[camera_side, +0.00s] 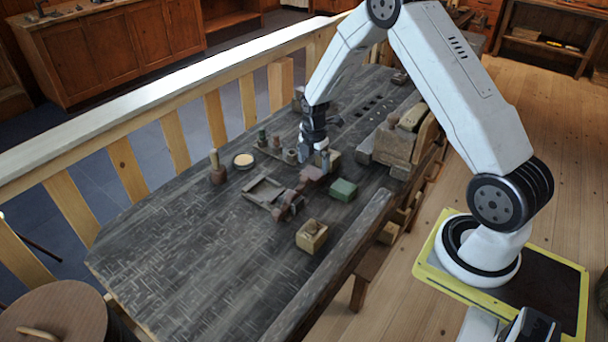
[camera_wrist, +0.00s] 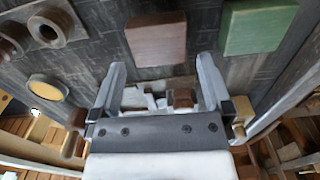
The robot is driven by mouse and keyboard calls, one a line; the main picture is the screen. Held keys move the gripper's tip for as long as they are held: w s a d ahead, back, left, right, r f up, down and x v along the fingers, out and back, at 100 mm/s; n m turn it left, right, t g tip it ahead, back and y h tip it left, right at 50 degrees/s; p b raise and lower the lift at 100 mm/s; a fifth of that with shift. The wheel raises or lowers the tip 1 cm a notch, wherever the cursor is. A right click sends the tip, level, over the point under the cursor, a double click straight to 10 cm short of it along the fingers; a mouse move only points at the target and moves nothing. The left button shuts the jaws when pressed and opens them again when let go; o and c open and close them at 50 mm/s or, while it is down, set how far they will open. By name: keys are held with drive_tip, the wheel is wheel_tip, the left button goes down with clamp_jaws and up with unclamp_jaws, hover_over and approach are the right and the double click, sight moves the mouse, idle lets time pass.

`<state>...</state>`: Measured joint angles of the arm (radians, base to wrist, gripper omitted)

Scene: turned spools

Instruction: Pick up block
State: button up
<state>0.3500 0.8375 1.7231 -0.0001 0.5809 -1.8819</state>
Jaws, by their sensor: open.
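A green block (camera_side: 343,189) lies on the dark workbench, to the right of my gripper (camera_side: 318,160) in the side view. It also shows at the upper right of the wrist view (camera_wrist: 258,27). A reddish-brown block (camera_wrist: 157,38) lies just beyond the fingertips in the wrist view, roughly centred between them. A reddish-brown piece also shows just below the gripper in the side view (camera_side: 313,173). My gripper (camera_wrist: 161,66) is open, its two fingers apart with no block between them. I cannot tell how high the fingertips are above the bench.
A wooden box with a knob (camera_side: 311,236) stands nearer the front. A wooden frame (camera_side: 264,191), a turned spool (camera_side: 217,172) and a round yellow-topped disc (camera_side: 244,160) are to the left. Larger wood blocks (camera_side: 393,145) stand at the right. The bench's front left is clear.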

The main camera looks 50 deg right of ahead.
sight(313, 173)
drive_tip(key=shift+f, duration=2.3)
drive_tip(key=c, duration=0.9)
drive_tip(key=shift+r, duration=0.25)
drive_tip(key=shift+c, duration=0.2)
drive_tip(key=shift+w+r, duration=0.1)
drive_tip(key=shift+r, duration=0.45)
drive_tip(key=s+a+r, duration=0.3)
drive_tip(key=s+r, duration=0.8)
drive_tip(key=s, duration=0.2)
drive_tip(key=shift+s+a+r, duration=0.2)
drive_tip(key=shift+s+a, duration=0.1)
drive_tip(key=shift+a, duration=0.1)
